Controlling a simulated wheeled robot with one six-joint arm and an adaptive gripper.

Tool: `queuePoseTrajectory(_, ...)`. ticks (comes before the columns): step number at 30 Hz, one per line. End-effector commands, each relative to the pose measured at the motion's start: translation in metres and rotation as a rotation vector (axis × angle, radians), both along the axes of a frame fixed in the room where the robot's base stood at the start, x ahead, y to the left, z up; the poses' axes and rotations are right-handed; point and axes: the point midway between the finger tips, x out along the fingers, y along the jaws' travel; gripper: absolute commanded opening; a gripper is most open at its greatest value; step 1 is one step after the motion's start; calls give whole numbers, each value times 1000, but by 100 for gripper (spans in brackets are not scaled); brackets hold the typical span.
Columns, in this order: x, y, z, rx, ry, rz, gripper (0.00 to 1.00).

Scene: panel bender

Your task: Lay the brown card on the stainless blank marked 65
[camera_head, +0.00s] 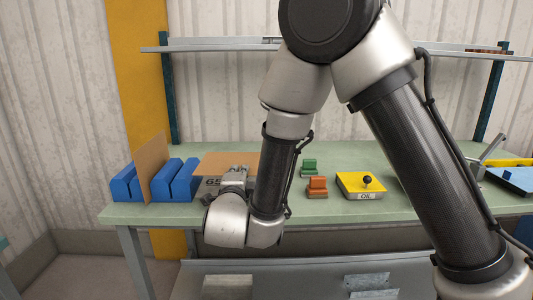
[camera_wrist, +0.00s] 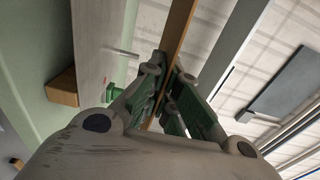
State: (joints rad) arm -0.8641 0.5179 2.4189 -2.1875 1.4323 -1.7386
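The brown card (camera_head: 222,161) is held level in my gripper (camera_head: 237,173), above the stainless blank (camera_head: 209,182), whose dark mark reads like 65 and is partly hidden by my wrist. In the wrist view the card (camera_wrist: 181,28) shows edge-on between the green-padded fingers of my gripper (camera_wrist: 172,85), which are closed on it. A grey panel, likely the blank, (camera_wrist: 98,40) lies on the table side of the card, with a gap between them. A second brown sheet (camera_head: 152,160) stands upright among the slotted blue blocks (camera_head: 172,182).
The green table (camera_head: 350,207) also carries a green block (camera_head: 309,167), an orange block (camera_head: 317,186) and a yellow OIL box (camera_head: 361,185) with a black knob. A blue-and-yellow item (camera_head: 512,176) lies at the right. A shelf (camera_head: 210,46) runs behind.

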Motion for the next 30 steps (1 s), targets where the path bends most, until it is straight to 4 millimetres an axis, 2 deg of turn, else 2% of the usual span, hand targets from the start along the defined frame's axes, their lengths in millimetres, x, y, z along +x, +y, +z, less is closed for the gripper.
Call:
queuePoseTrajectory(3,-6,9,-8,-1,-16,39,0)
queuePoseTrajectory(8,-7,10,-21,-2,-19,46,0)
queuePoseTrajectory(21,-6,10,-77,-2,-19,43,0)
queuePoseTrajectory(30,-6,10,-88,0,-20,43,0)
